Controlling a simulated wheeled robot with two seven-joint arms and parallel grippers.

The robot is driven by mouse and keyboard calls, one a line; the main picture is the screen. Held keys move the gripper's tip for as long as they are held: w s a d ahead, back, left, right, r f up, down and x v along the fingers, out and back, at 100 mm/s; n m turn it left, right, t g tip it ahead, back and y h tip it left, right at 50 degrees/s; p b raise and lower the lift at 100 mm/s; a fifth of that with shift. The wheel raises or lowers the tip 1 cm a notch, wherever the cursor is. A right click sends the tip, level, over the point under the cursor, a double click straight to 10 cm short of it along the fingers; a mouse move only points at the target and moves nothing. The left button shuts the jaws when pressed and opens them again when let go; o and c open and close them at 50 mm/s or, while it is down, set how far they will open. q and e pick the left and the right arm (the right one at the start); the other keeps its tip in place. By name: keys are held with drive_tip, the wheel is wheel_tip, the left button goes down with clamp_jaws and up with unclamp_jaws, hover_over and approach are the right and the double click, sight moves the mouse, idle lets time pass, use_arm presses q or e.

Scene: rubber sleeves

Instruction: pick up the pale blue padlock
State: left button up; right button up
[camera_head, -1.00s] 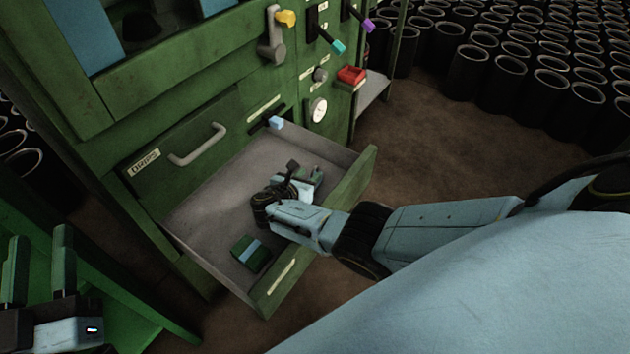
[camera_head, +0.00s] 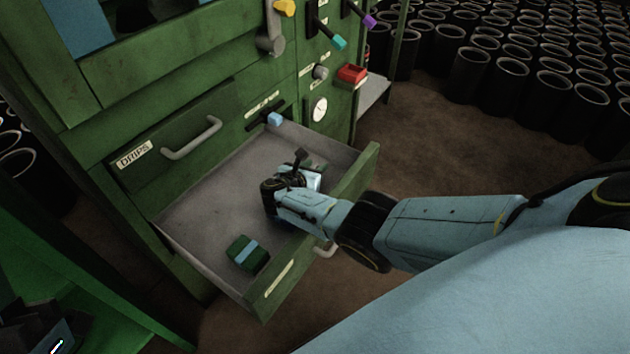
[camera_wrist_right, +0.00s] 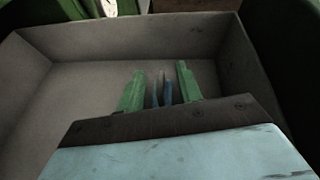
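The wrist of my right gripper (camera_head: 298,192) is over the open drawer, and the arm comes in from the right. In the right wrist view its two green fingers (camera_wrist_right: 160,84) are apart, with a narrow blue thing (camera_wrist_right: 161,93) between them. This may be the pale blue padlock; its full shape is hidden by the gripper body. Gaps show between it and both fingers. In the head view I cannot make out the padlock clearly behind the gripper. Only a dark part of my left gripper shows at the lower left corner; its fingers are unclear.
The grey-lined drawer (camera_head: 205,205) also holds a dark green box with a blue band (camera_head: 248,253). Above are a closed drawer marked DRIPS (camera_head: 172,140), a pale blue-tipped lever (camera_head: 274,119) and a gauge (camera_head: 319,109). Many black sleeves (camera_head: 470,75) stand beyond.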

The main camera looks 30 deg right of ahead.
drive_tip(key=shift+c, duration=0.2)
clamp_jaws()
drive_tip(key=shift+r, duration=0.15)
idle(0.4)
